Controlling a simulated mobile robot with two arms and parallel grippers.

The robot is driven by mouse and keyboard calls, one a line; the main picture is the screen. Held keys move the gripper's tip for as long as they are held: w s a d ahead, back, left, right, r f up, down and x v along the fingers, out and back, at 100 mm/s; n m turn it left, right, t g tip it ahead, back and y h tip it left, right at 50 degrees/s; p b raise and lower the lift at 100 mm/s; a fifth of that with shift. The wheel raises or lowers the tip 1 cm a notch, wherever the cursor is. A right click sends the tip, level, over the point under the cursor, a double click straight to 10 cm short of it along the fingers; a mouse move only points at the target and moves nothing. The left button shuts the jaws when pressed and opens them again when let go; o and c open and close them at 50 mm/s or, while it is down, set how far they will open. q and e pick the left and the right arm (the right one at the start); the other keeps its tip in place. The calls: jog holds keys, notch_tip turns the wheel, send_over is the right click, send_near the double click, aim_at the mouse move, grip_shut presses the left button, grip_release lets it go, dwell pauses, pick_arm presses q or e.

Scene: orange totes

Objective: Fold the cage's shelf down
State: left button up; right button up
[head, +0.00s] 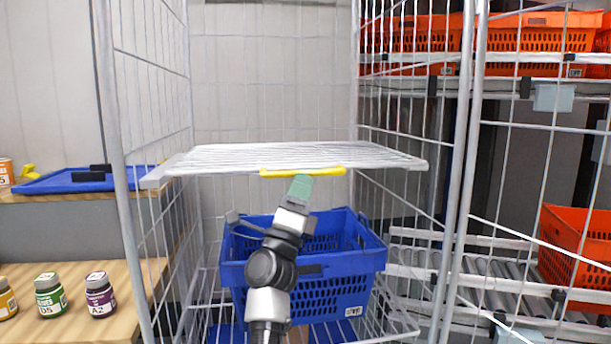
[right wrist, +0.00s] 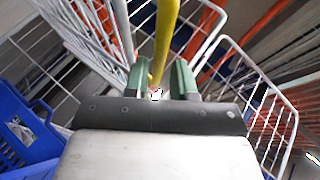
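The cage (head: 115,120) is a tall frame of pale wire mesh, open towards me. Its white wire shelf (head: 290,155) spans the cage at mid height and looks about level. A yellow handle strip (head: 325,172) runs along part of the shelf's front edge. My right gripper (head: 301,184) reaches up from below to this handle. In the right wrist view its green fingers (right wrist: 160,85) stand apart, with the yellow handle (right wrist: 166,40) running between or just beyond them; contact cannot be told. My left gripper is not in view.
A blue crate (head: 310,292) stands in the cage below the shelf, behind my right arm. Orange totes (head: 415,35) sit on racks at the right. A wooden table (head: 75,276) at the left holds small jars (head: 50,295).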

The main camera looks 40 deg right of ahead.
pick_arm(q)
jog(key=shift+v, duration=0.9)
pick_arm(e)
jog(key=v, duration=0.7)
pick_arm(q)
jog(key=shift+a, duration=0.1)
pick_arm(e)
jog(key=shift+f+n+t, duration=0.1)
jog(key=shift+n+t, duration=0.2)
jog(key=shift+t, duration=0.2)
